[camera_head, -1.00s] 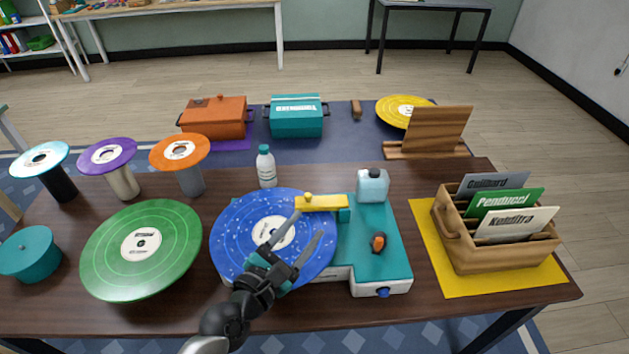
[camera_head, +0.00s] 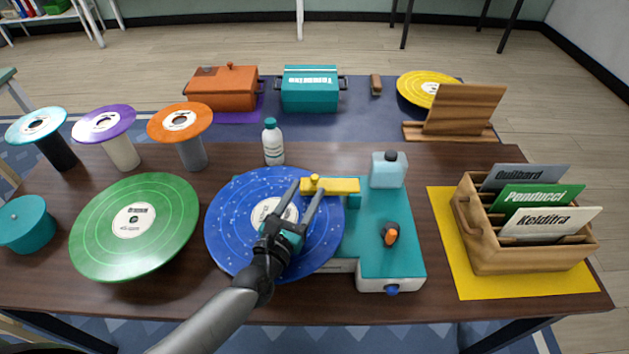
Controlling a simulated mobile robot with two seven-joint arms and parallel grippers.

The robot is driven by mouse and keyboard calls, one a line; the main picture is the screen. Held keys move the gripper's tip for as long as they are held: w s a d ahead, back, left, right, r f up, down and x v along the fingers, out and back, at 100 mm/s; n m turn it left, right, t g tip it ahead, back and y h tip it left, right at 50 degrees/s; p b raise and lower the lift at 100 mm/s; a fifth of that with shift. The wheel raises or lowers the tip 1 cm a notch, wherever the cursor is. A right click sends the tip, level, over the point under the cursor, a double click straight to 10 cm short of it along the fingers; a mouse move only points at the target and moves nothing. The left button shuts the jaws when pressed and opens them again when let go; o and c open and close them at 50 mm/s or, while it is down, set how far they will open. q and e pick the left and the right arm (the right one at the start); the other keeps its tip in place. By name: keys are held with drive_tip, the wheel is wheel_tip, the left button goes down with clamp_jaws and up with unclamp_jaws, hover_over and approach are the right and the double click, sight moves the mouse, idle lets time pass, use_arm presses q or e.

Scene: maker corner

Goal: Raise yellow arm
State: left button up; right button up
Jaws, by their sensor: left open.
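The yellow arm (camera_head: 337,186) is a short flat bar with a small round knob (camera_head: 316,179) near its left end. It lies over the right part of the blue record (camera_head: 231,231) on the teal and white turntable (camera_head: 385,262). My left gripper (camera_head: 308,187) is open, with its two fingers spread above the blue record and their tips at the left end of the yellow arm, near the knob. I cannot tell whether the fingers touch it. My right gripper is not in view.
A water bottle (camera_head: 273,143) stands behind the record, and a pale blue bottle (camera_head: 388,170) stands at the turntable's back. A green record (camera_head: 165,215) is at left. A wooden rack (camera_head: 483,250) with sleeves stands at right on a yellow mat (camera_head: 450,265).

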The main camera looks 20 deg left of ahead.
sight(313, 180)
use_arm(q)
drive_tip(key=shift+w+d, duration=0.15)
drive_tip(key=shift+w, duration=1.2)
drive_tip(key=shift+w+d, duration=0.15)
drive_tip(key=shift+w, duration=1.15)
clamp_jaws()
